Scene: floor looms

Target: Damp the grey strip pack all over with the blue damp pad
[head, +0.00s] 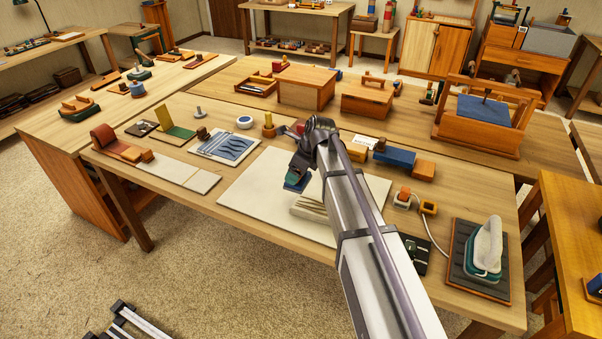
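The grey strip pack (308,208) lies on a pale cream board (258,190) on the workbench. It looks like a stack of thin pale strips, and my arm covers its right part. My gripper (298,170) points down above the board, behind and slightly left of the pack. It appears shut on the blue damp pad (296,182), a small blue block with a teal edge. The pad seems held above the board, apart from the pack. The fingers are small and partly hidden by the wrist.
A tray of blue tools (226,146) lies left of the board. A blue block (394,158) and small orange blocks (402,198) stand to the right. An iron-like tool (487,248) rests on a dark mat at the right end. The board's front left is clear.

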